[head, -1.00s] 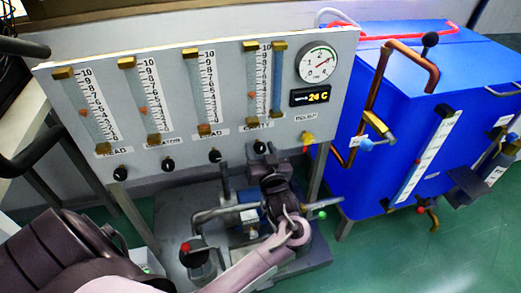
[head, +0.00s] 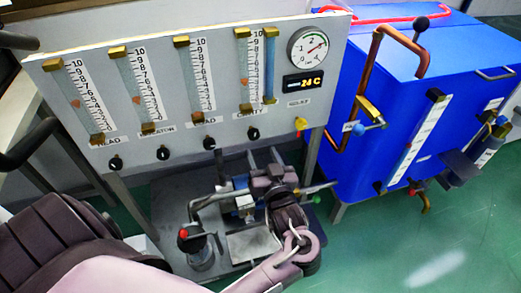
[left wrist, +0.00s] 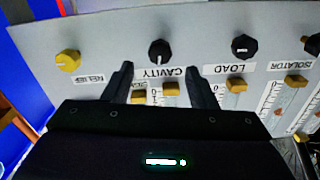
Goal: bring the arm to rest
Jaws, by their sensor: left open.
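My left arm (head: 300,248) reaches in from the bottom of the head view and bends up at the wrist. My left gripper (head: 247,158) is in front of the grey panel (head: 225,135), just below its row of black knobs. In the left wrist view its two dark fingers (left wrist: 159,68) stand apart with nothing held between them. The black CAVITY knob (left wrist: 160,50) shows beyond the fingertips, apart from them. My right gripper is in neither view.
The panel carries several flow gauges (head: 195,75), a dial (head: 308,47), a 24 C display (head: 303,83) and a yellow relief knob (head: 301,123). A pump unit (head: 202,250) stands low behind my arm. A blue cabinet (head: 430,80) is at right. Green floor (head: 400,245) is clear at lower right.

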